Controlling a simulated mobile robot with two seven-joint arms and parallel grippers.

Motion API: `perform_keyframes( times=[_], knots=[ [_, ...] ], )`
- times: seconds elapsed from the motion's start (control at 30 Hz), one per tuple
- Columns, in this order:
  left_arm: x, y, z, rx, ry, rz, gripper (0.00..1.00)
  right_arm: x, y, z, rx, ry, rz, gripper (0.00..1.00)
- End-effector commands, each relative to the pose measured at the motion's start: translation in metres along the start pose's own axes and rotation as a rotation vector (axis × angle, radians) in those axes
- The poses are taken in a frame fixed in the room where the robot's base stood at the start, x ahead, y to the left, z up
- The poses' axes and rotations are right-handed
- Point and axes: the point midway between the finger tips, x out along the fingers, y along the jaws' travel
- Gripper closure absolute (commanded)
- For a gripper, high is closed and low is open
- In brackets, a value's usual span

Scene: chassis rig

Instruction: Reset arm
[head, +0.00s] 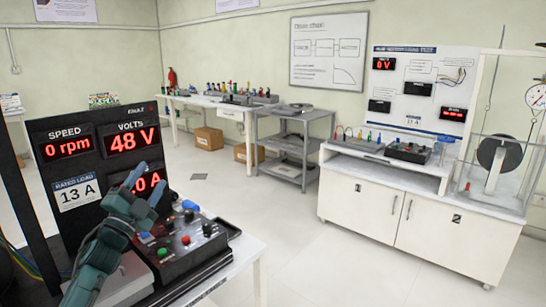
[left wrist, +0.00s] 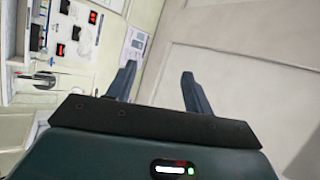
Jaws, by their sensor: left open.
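My left gripper (head: 145,184) is in the lower left of the head view, raised in front of the black display panel and over the control box. Its two fingers are apart, with nothing between them. In the left wrist view the gripper (left wrist: 158,85) also shows open and empty, with the wall and a door-like panel beyond it. My right gripper is not in either view.
The black panel (head: 90,130) reads 0 rpm and 48 V. The control box (head: 180,240) with knobs and buttons sits on the near bench. A grey cart (head: 295,145), a white cabinet (head: 370,210) and a glass enclosure (head: 505,175) stand farther off.

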Motion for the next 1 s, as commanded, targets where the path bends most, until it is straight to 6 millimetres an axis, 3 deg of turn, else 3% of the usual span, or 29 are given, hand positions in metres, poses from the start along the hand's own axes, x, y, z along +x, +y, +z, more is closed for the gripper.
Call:
perform_keyframes(
  times=[0.1,0.2,0.4,0.67,0.77,0.9,1.0],
  knots=[
    [-0.005,0.009,0.043,-0.265,-0.235,0.018,0.48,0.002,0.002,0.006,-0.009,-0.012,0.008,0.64],
    [-0.015,0.025,0.069,-0.457,-0.397,0.043,0.48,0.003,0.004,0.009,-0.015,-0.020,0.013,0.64],
    [-0.040,0.064,0.098,-0.788,-0.672,0.115,0.48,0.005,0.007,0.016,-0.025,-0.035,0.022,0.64],
    [-0.124,0.151,0.056,-0.833,-0.713,0.266,0.48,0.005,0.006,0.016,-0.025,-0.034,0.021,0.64],
    [-0.167,0.184,0.032,-0.860,-0.731,0.334,0.48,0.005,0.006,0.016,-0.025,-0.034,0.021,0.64],
    [-0.244,0.226,-0.016,-0.918,-0.767,0.443,0.48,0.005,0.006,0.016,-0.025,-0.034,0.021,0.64],
    [-0.304,0.246,-0.057,-0.974,-0.801,0.520,0.48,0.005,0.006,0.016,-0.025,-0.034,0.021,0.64]
  ],
)
